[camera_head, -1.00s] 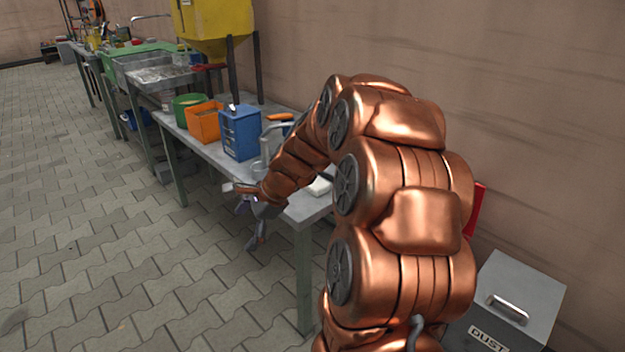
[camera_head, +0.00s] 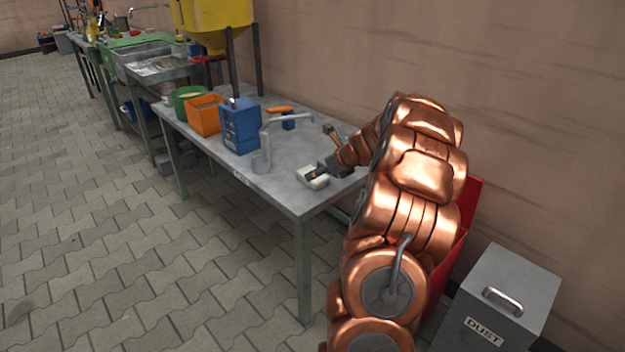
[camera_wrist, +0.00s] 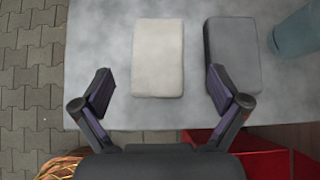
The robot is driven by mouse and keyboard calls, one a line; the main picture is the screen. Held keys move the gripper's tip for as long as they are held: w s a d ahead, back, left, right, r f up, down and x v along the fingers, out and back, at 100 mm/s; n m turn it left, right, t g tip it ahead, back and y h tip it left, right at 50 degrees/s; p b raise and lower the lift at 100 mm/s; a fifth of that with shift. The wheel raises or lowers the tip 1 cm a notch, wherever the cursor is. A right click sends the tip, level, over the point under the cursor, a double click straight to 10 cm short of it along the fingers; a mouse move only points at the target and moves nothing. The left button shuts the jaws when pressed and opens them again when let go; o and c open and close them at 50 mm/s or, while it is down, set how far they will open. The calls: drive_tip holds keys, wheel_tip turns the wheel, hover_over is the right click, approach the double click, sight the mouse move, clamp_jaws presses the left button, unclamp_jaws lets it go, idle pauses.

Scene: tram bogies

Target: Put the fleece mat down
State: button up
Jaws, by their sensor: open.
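A pale cream rectangular pad (camera_wrist: 157,57), which looks like the fleece mat, lies flat on the grey table (camera_wrist: 95,55) in the wrist view. It also shows as a small whitish shape (camera_head: 312,181) near the table's close end in the head view. My gripper (camera_wrist: 160,88) is open, its two fingers spread on either side of the pad's near end with visible gaps. Nothing is held between them. In the head view my gripper (camera_head: 326,168) is low over the tabletop, partly covering the pad. I cannot tell its exact height.
A dark grey block (camera_wrist: 232,55) lies right of the pad, with a grey-green rounded object (camera_wrist: 298,32) beyond. A blue box (camera_head: 240,127), orange bin (camera_head: 204,115) and green tub (camera_head: 187,101) stand farther along the table. A dust bin (camera_head: 505,300) stands on the floor.

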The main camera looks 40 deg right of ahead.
drive_tip(key=b+x, duration=0.1)
drive_tip(key=x, duration=0.4)
drive_tip(key=shift+a+b, duration=0.2)
drive_tip(key=shift+b, duration=0.15)
drive_tip(key=shift+r, duration=0.2)
drive_tip(key=c, duration=1.3)
